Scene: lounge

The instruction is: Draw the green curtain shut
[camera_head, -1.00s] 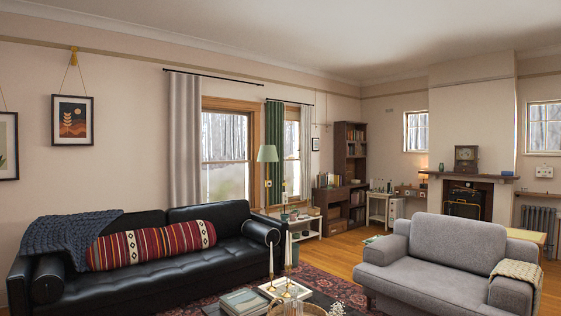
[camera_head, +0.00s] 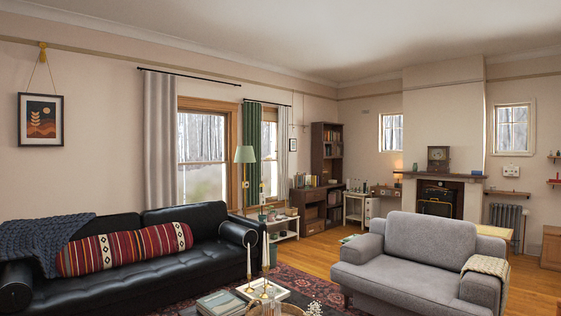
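The green curtain (camera_head: 252,147) hangs bunched at the left side of the far window (camera_head: 269,155) on the left wall. It hangs from a dark rod (camera_head: 268,102). A lamp with a pale green shade (camera_head: 245,154) stands in front of it and hides part of it. A light curtain (camera_head: 293,144) hangs at the right side of the same window, and the glass between them is bare. Neither of my grippers shows in the head view.
A black sofa (camera_head: 140,262) stands along the left wall. A low table with books (camera_head: 222,303) and candlesticks is in front. A grey armchair (camera_head: 410,262) stands at the right. A white side table (camera_head: 284,225) is below the far window. Wood floor (camera_head: 325,245) is open beyond the rug.

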